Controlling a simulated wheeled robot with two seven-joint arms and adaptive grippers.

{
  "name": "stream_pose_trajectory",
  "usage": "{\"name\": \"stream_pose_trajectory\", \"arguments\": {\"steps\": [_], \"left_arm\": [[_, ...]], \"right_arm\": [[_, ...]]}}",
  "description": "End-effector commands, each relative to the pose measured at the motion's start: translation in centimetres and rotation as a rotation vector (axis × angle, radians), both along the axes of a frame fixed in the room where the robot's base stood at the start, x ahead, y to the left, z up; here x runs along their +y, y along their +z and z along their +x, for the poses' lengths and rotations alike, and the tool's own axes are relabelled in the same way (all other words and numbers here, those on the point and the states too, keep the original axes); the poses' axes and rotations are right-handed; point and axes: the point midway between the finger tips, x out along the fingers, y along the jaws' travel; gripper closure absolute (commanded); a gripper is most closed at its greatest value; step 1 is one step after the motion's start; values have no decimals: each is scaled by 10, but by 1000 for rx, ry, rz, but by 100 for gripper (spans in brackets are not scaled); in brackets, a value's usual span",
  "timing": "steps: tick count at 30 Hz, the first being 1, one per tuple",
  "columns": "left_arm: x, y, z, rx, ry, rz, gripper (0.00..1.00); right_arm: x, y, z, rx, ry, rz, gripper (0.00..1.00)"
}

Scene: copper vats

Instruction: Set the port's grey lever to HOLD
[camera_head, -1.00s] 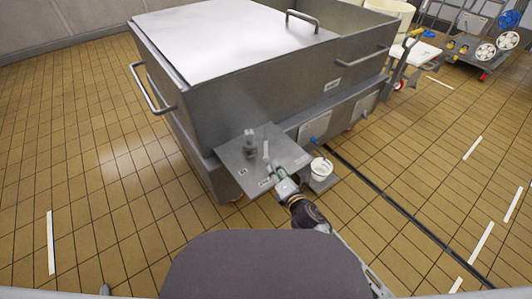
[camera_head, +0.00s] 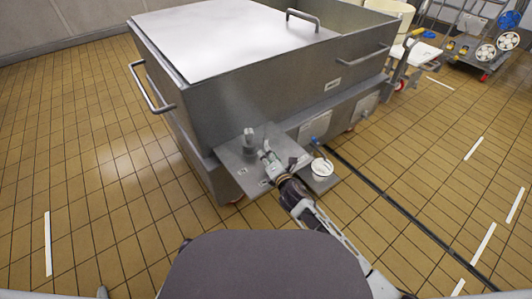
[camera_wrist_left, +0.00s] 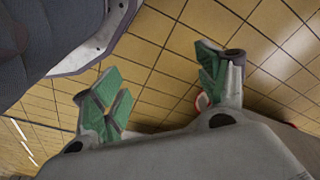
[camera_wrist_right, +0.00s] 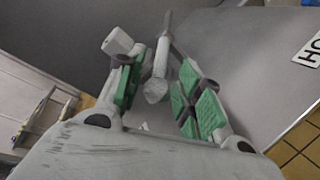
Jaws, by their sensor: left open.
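The port's flat grey plate (camera_head: 236,164) sticks out at the near corner of the steel vat, with a short grey fitting (camera_head: 249,140) on it. My right gripper (camera_head: 268,158) is over the plate, beside the fitting. In the right wrist view its green-padded fingers (camera_wrist_right: 160,95) stand apart, open. The grey lever (camera_wrist_right: 159,65) shows between them with its pale end towards me; contact cannot be told. A label reading "HO", cut off by the frame, (camera_wrist_right: 312,50) lies to the right. My left gripper (camera_wrist_left: 160,88) is open and empty above the tiled floor.
The large steel vat (camera_head: 270,85) with side handles stands behind the plate. A white cup (camera_head: 321,167) sits on a small ledge just right of the plate. A cart (camera_head: 490,48) stands far back right. The tiled floor at left is clear.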

Motion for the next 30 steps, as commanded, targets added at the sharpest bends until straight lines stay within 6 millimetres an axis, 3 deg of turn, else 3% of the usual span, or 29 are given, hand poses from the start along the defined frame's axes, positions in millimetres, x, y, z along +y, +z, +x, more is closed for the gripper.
{"name": "stream_pose_trajectory", "arguments": {"steps": [10, 24, 30], "left_arm": [[-5, 23, 6, -9, -2, -11, 26], [-6, 27, 1, -1, -4, -13, 26], [-6, 28, 4, -6, -3, -13, 26]], "right_arm": [[10, -6, 26, -1, -1, 0, 64], [12, -7, 31, 0, 0, 0, 64], [11, -7, 31, 0, 0, 0, 88]]}}
